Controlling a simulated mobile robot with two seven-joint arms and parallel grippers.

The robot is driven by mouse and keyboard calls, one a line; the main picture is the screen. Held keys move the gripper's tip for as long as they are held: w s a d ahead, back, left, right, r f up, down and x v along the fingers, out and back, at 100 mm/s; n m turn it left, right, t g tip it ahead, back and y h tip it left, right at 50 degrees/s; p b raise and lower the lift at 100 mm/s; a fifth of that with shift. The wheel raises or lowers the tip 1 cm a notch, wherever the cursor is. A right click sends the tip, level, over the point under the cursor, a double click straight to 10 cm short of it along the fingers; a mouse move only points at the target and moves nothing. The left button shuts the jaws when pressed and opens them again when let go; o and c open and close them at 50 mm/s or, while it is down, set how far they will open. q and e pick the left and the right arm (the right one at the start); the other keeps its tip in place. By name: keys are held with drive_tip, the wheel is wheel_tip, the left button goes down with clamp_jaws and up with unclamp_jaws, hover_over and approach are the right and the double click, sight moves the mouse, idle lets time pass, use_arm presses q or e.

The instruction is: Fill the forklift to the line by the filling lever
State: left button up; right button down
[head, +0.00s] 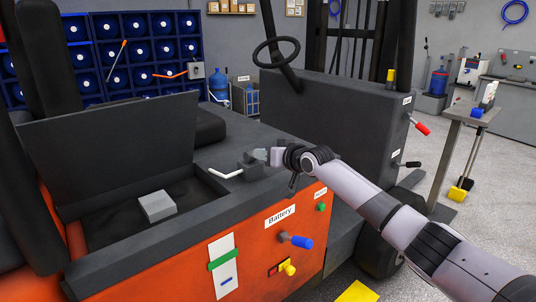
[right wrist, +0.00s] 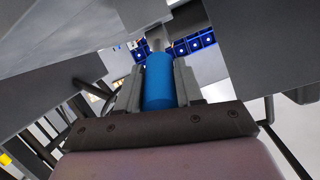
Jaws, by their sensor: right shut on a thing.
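The forklift (head: 255,225) is orange and black, with a raised lid (head: 110,150) over an open bay. My right gripper (head: 264,157) is above its body beside a dark block with a pale bent spout (head: 228,175). In the right wrist view my right gripper (right wrist: 158,85) is shut on a blue cylindrical handle (right wrist: 158,82) with a grey stem; the head view hides this handle. A white gauge strip (head: 221,246) on the orange side has a green band (head: 223,260) across it and a small blue mark near its bottom. My left gripper is not in view.
Below the Battery label (head: 280,215), a blue-tipped lever (head: 300,241) and yellow knob (head: 288,268) stick out. A green button (head: 321,207) is to their right. Red (head: 422,128) and black levers project from the steering console. A workbench (head: 468,112) stands right; blue racks stand behind.

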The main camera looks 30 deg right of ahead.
drive_tip(key=c, duration=0.8)
unclamp_jaws()
drive_tip(key=shift+w+r, duration=0.1)
drive_tip(key=shift+s, duration=0.2)
drive_tip(key=shift+v, duration=3.4)
drive_tip(key=s+a+f+n+g, duration=0.1)
drive_tip(key=s+a+f, duration=0.3)
drive_tip(key=f, duration=0.3)
drive_tip(key=s+a+f+n+y, duration=0.1)
drive_tip(key=s+a+f, duration=0.25)
drive_tip(key=f, duration=0.35)
drive_tip(key=s+a+f+g, duration=0.1)
drive_tip(key=s+a+f, duration=0.25)
drive_tip(key=f, duration=0.35)
drive_tip(key=shift+n+g+h, duration=0.6)
drive_tip(key=shift+g+h, duration=0.1)
drive_tip(key=shift+g, duration=0.2)
drive_tip(key=s+a+f, duration=0.1)
drive_tip(key=s+f, duration=0.3)
drive_tip(key=s, duration=0.4)
drive_tip(key=s+a+f, duration=0.2)
drive_tip(key=s+f, duration=0.2)
drive_tip(key=s, duration=0.4)
drive_tip(key=s+a+f, duration=0.1)
drive_tip(key=s+f, duration=0.3)
drive_tip(key=s, duration=0.4)
drive_tip(key=shift+s+a+f, duration=0.15)
drive_tip(key=shift+s+a, duration=0.1)
drive_tip(key=shift+s, duration=0.05)
